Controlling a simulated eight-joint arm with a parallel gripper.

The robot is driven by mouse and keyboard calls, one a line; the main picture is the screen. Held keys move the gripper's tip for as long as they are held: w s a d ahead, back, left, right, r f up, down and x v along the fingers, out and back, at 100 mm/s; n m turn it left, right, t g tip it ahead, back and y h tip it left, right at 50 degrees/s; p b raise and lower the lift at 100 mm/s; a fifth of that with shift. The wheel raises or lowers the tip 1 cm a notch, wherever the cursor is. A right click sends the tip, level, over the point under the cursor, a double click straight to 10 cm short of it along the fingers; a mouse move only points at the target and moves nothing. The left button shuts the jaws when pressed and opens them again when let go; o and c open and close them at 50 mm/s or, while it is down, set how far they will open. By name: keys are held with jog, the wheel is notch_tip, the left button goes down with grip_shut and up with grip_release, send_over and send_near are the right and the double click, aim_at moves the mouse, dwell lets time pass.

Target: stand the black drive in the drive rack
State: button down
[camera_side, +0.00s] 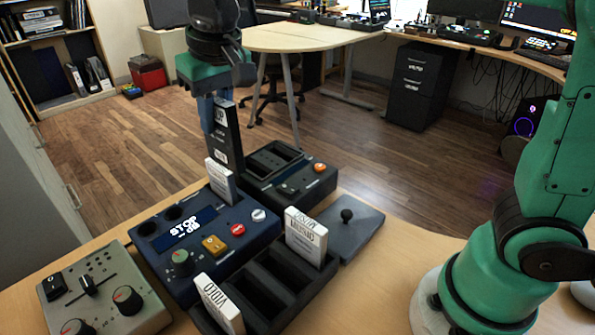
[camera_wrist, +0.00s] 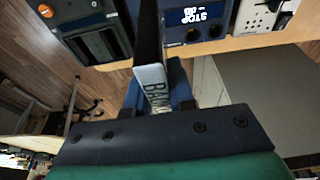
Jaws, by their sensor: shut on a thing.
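The black drive (camera_side: 226,138) is upright in my gripper (camera_side: 209,118), held by its upper part. In the wrist view the drive's pale labelled end (camera_wrist: 153,88) lies between the two blue fingers, my gripper (camera_wrist: 158,92). Its lower end is close to the dark unit behind the console; I cannot tell whether they touch. The drive rack (camera_side: 258,296), dark with several slots, is at the front. A white "MUSIC" drive (camera_side: 306,236) stands at its far end and a white "VIDEO" drive (camera_side: 219,303) at its near left. The slots between look empty.
A blue "STOP" console (camera_side: 161,239) is left of the rack, with a white drive (camera_side: 219,180) upright near its back edge. Behind is a dark unit with recesses (camera_side: 262,188). A grey control box (camera_side: 140,306) and a joystick plate (camera_side: 358,229) flank these.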

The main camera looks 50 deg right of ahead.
jog(key=s+a+f, duration=0.3)
jog(key=s, duration=0.3)
jog(key=s+a+f, duration=0.4)
jog(key=s, duration=0.2)
jog(key=shift+d+f, duration=0.15)
jog(key=shift+f, duration=1.6)
jog(key=shift+d+f, duration=0.1)
jog(key=shift+f, duration=1.6)
jog(key=shift+f, duration=0.7)
jog(key=c, duration=0.7)
grip_release()
jog(key=shift+o, duration=0.2)
jog(key=w+v, duration=0.1)
jog(key=v, duration=0.4)
jog(key=shift+r, duration=0.55)
